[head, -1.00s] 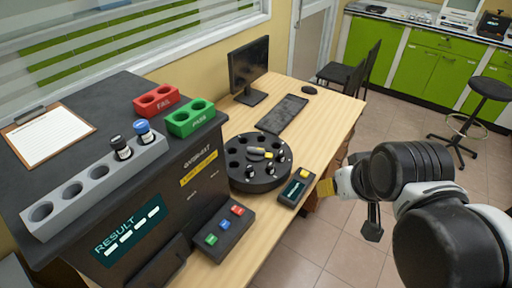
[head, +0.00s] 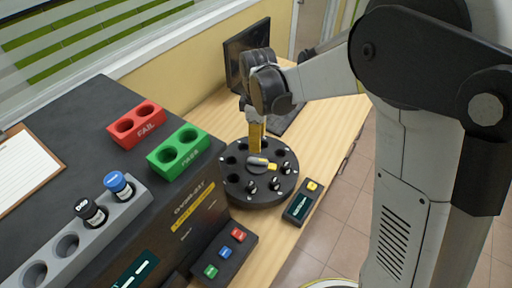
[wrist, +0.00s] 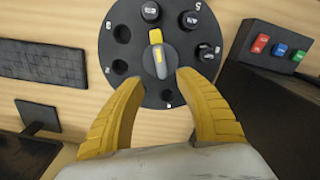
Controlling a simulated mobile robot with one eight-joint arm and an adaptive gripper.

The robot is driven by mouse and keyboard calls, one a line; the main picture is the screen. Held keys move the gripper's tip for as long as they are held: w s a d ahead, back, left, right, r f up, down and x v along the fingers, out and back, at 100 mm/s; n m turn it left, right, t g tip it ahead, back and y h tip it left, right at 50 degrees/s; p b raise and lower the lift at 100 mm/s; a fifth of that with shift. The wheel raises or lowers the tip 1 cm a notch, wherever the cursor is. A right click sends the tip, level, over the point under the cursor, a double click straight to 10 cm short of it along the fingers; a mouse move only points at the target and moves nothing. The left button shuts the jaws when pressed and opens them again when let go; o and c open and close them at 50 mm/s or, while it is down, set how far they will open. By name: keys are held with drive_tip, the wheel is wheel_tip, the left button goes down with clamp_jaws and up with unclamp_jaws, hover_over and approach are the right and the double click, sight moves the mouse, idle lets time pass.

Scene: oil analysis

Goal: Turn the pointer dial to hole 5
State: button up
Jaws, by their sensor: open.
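The pointer dial (head: 257,161) sits at the middle of a round black carousel (head: 237,195). It is a grey knob with a yellow end. In the wrist view the dial (wrist: 157,58) has its yellow end toward the top of the picture, near a black-capped vial. My gripper (head: 257,149) is above the carousel, close to the dial, pointing down. In the wrist view my open gripper (wrist: 160,80) has its yellow fingers spread on either side of the dial's lower end, with nothing held. The small hole numbers are mostly too blurred to read.
Several black-capped vials (wrist: 206,52) stand in carousel holes; other holes are empty. A small box with a yellow button (head: 303,203) and a three-button panel (head: 225,253) stand nearby. The analyser has red (head: 137,124) and green (head: 179,152) racks on top. The keyboard and monitor (head: 244,55) are behind.

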sight(258, 159)
wheel_tip(258, 159, down, 10)
drive_tip(key=b, duration=0.3)
drive_tip(key=shift+s+b, duration=0.1)
drive_tip(key=shift+b, duration=0.3)
clamp_jaws()
